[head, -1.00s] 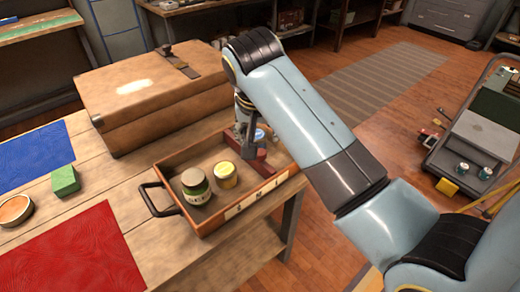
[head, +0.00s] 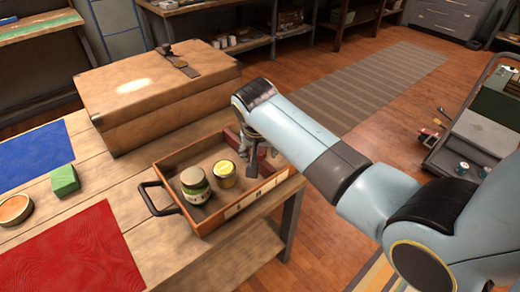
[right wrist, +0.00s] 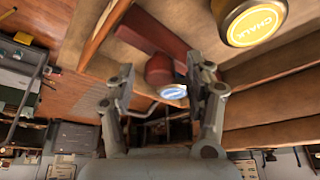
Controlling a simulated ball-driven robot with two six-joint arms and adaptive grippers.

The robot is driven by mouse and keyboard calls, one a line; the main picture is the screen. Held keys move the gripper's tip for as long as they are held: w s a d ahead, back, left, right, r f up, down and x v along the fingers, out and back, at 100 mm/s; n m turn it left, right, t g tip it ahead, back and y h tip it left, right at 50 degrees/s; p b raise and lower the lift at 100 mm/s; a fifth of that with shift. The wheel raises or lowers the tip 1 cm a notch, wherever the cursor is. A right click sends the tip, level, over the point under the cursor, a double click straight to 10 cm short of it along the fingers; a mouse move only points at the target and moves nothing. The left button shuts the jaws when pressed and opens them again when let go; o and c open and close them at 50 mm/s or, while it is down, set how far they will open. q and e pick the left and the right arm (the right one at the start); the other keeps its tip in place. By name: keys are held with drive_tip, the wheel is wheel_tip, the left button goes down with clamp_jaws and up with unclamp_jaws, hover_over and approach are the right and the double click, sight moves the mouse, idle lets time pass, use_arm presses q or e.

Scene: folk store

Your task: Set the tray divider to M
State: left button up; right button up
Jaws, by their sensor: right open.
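The shallow wooden tray (head: 205,224) sits on the workbench, with letter labels along its front wall. I cannot read which label the divider lines up with. The red divider (right wrist: 155,28) shows as a bar in the right wrist view; in the head view my arm and gripper mostly hide it. My right gripper (head: 256,172) is open over the right part of the tray, fingers pointing down. In the right wrist view, the open fingers (right wrist: 160,88) stand apart with nothing held between them. My left gripper is not in view.
Inside the tray stand a green-labelled jar (head: 194,182) and a yellow tin (head: 223,174), whose lid reads CHALK in the wrist view (right wrist: 255,22). A large wooden box (head: 150,95) stands behind. A green block (head: 65,180) and a red mat (head: 75,250) lie left.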

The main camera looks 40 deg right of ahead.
clamp_jaws()
drive_tip(key=a+p, duration=0.1)
drive_tip(key=a, duration=0.1)
drive_tip(key=a+p, duration=0.1)
drive_tip(key=a, duration=0.1)
drive_tip(key=shift+s+a+r, duration=0.1)
drive_tip(key=shift+s+a, duration=0.1)
drive_tip(key=shift+a, duration=1)
drive_tip(key=shift+d, duration=0.2)
drive_tip(key=shift+c, duration=2.2)
unclamp_jaws()
drive_tip(key=shift+d, duration=0.1)
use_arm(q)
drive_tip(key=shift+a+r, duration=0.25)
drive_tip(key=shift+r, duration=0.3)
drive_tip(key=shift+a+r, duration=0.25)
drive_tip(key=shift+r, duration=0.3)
use_arm(e)
drive_tip(key=o, duration=0.4)
